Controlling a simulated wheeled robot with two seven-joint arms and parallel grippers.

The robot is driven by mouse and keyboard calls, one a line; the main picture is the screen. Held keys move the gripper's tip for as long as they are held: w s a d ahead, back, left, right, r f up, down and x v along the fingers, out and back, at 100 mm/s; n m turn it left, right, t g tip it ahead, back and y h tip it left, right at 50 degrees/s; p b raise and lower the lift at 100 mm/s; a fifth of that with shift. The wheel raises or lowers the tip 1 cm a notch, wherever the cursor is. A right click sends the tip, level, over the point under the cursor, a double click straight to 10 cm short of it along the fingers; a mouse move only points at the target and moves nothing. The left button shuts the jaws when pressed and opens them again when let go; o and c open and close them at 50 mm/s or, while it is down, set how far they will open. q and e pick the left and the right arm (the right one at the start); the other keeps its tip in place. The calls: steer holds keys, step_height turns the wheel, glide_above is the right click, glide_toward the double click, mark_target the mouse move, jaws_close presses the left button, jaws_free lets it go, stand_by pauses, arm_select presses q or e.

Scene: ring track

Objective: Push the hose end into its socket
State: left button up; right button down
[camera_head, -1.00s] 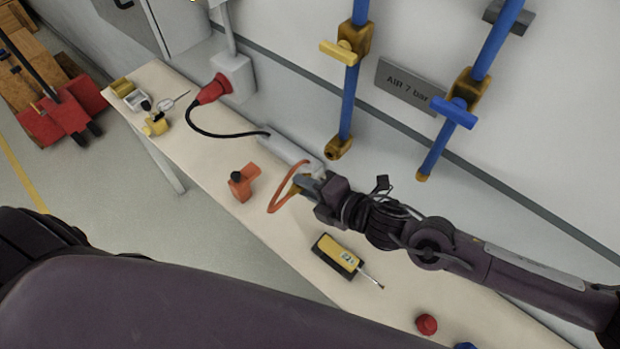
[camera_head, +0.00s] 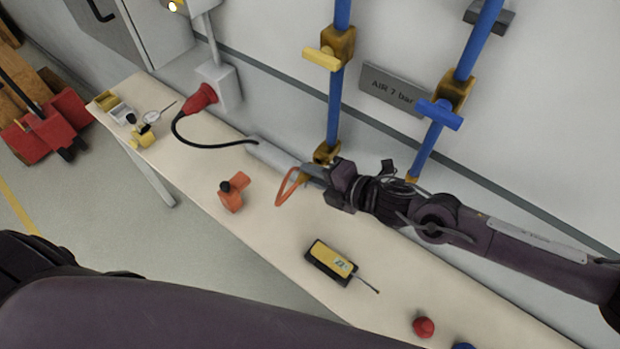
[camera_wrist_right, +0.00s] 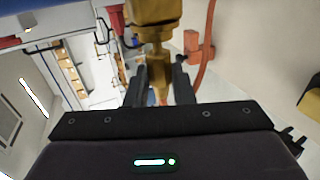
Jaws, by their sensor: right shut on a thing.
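The orange hose (camera_head: 284,190) hangs in a short loop above the bench beside my right gripper (camera_head: 312,173). The hose also shows in the wrist view (camera_wrist_right: 208,50). My right gripper is shut on the brass hose end (camera_wrist_right: 158,62), and its fingers flank it in the wrist view. The brass socket (camera_head: 325,152) at the foot of the left blue pipe is right by the fingertips. In the wrist view a wide brass socket body (camera_wrist_right: 153,15) stands in line with the hose end. I cannot tell how deep the end sits. My left gripper is out of view.
A second blue pipe with a blue tap (camera_head: 440,113) and an "AIR 7 bar" plate (camera_head: 393,90) are to the right. On the bench (camera_head: 200,180) are an orange tool (camera_head: 233,195), a yellow-black meter (camera_head: 331,262) and a red knob (camera_head: 423,327).

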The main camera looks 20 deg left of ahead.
stand_by(0.7)
steer(key=shift+d+b, duration=0.1)
steer(key=shift+b, duration=0.25)
stand_by(1.2)
steer(key=shift+w+d, duration=0.25)
steer(key=shift+w, duration=0.45)
stand_by(0.4)
steer(key=c, duration=1.2)
jaws_free()
steer(key=shift+o, duration=0.2)
steer(key=shift+s+r, duration=0.1)
steer(key=shift+s, duration=0.05)
